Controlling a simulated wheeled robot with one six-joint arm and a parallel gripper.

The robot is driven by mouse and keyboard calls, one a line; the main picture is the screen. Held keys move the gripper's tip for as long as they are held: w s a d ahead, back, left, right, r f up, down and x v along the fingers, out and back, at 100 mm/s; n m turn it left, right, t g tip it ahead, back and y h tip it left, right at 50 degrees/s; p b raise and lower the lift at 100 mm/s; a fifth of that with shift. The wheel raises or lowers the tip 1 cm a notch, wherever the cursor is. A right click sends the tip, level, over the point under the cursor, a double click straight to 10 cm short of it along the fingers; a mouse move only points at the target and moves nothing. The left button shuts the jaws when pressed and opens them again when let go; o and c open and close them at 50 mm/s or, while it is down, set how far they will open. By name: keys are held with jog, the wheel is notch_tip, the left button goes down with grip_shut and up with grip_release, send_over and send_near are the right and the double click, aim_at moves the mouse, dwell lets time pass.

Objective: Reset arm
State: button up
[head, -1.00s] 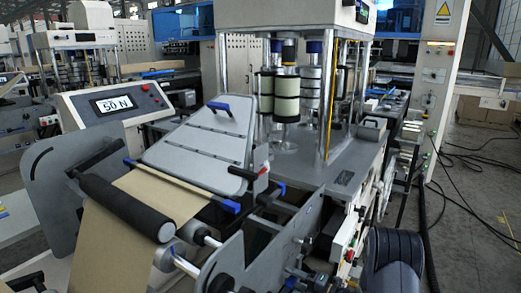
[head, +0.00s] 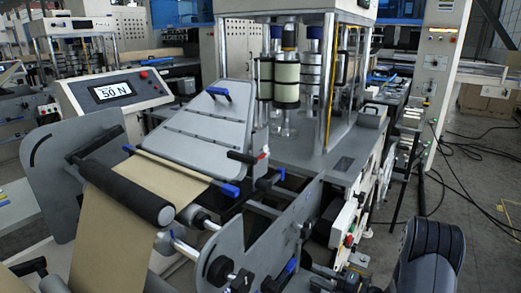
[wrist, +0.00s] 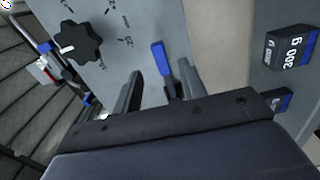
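My gripper (wrist: 158,68) shows in the wrist view as two dark grey fingers spread apart, with nothing visibly clamped between them. A blue-handled lever (wrist: 160,58) on a grey plate appears in the gap; I cannot tell how far beyond the fingertips it lies. My arm (head: 432,250) shows as a dark ribbed part at the lower right of the head view. The gripper itself is not clear in the head view.
The head view holds the unwind machine with kraft web (head: 115,235), a display reading 50 N (head: 113,92), a glass-sided cabinet and cables (head: 460,165) on the floor.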

aim_at(296, 264)
jog(key=x, duration=0.9)
jog(key=shift+w+a+r+p, duration=0.1)
jog(key=shift+a+r+p, duration=0.15)
jog(key=shift+p, duration=0.15)
jog(key=shift+d+r+n, duration=0.1)
jog(key=shift+r+n, duration=0.4)
jog(key=shift+n, duration=0.2)
